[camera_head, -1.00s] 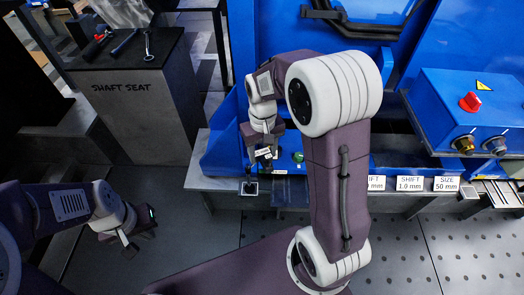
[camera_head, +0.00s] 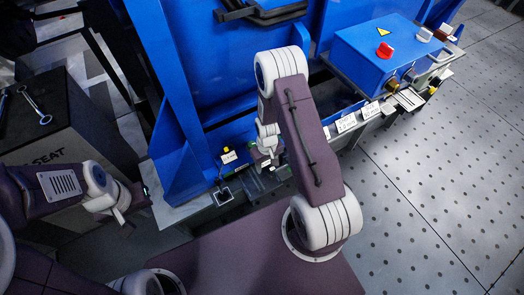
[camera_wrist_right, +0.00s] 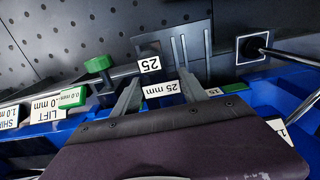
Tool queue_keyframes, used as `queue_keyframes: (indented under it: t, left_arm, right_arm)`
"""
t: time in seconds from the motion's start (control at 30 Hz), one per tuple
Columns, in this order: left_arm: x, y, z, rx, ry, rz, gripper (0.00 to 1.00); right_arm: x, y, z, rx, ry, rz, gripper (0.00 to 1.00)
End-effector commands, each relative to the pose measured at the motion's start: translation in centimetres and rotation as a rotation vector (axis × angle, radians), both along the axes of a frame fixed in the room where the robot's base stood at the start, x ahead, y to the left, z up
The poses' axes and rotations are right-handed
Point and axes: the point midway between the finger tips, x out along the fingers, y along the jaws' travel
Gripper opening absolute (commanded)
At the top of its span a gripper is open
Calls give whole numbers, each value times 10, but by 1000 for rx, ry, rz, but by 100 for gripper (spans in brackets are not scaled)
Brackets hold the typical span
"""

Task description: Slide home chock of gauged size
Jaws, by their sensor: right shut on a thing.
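My right gripper (camera_head: 268,160) is low at the front edge of the blue machine in the head view. In the right wrist view its two fingers (camera_wrist_right: 158,92) reach forward and are shut on a grey chock, mostly hidden, with white labels reading "25" (camera_wrist_right: 149,65) and "25 mm" (camera_wrist_right: 161,89). A grey slotted plate (camera_wrist_right: 188,50) lies just beyond the fingers. I cannot tell whether the chock touches it. My left gripper (camera_head: 126,214) hangs at the left, apart from the machine, and its jaws are too small to read.
A blue control box (camera_head: 385,50) stands at right. Perforated floor is clear.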

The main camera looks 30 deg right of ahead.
Motion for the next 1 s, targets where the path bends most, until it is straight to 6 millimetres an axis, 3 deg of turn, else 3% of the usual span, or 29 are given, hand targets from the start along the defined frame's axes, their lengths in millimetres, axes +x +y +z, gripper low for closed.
queue_keyframes:
  t: [0.53,1.0]
  left_arm:
    - [0,0,8,0,0,0,0]
    - [0,0,-29,0,0,0,0]
  right_arm:
    - [-5,-1,-2,-1,-2,2,0]
    - [-5,-1,-54,0,-1,2,0]
